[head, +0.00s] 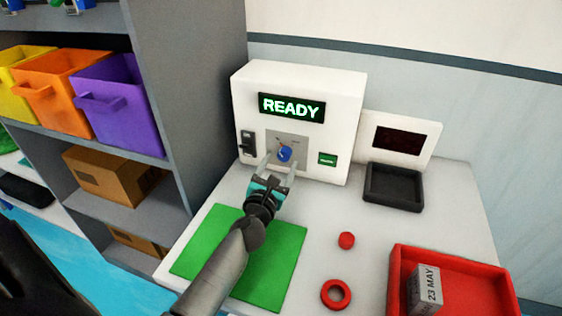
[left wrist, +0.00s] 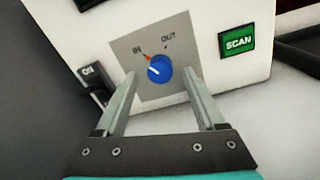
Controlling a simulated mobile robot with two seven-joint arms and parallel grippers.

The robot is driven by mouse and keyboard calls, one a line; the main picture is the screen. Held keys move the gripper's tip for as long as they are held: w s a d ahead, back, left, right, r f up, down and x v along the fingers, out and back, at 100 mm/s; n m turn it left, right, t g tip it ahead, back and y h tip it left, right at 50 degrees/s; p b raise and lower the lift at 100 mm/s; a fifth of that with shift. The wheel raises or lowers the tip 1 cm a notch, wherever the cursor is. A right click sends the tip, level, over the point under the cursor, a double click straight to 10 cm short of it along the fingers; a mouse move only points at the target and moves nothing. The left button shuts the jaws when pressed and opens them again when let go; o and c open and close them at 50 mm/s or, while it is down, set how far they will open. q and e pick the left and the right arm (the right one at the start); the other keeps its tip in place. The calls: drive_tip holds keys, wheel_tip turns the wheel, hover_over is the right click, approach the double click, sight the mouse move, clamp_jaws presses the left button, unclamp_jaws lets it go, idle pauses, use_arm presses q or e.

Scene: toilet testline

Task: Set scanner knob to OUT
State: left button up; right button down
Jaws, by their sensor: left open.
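The white scanner (head: 338,87) stands at the back of the table, and its display reads READY. Its blue knob (head: 285,153) is on a grey plate on the front. In the left wrist view the knob (left wrist: 160,69) has a white pointer line aimed up and left, toward the IN mark with its orange tick; OUT is up and right of it. My left gripper (head: 281,167) is open in front of the knob. In the left wrist view its two fingers reach up on either side below the knob, with no visible contact. My right gripper is not in view.
A green SCAN button (left wrist: 237,41) is right of the knob, and a dark switch (left wrist: 94,82) left. A green mat (head: 285,265), red cap (head: 346,240), red ring (head: 336,294) and red tray (head: 398,262) with a box lie on the table. Shelves (head: 180,110) stand left.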

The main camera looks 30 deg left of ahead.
use_arm(q)
drive_tip(key=shift+w+a, duration=0.15)
drive_tip(key=shift+w, duration=0.45)
drive_tip(key=shift+c, duration=0.4)
clamp_jaws()
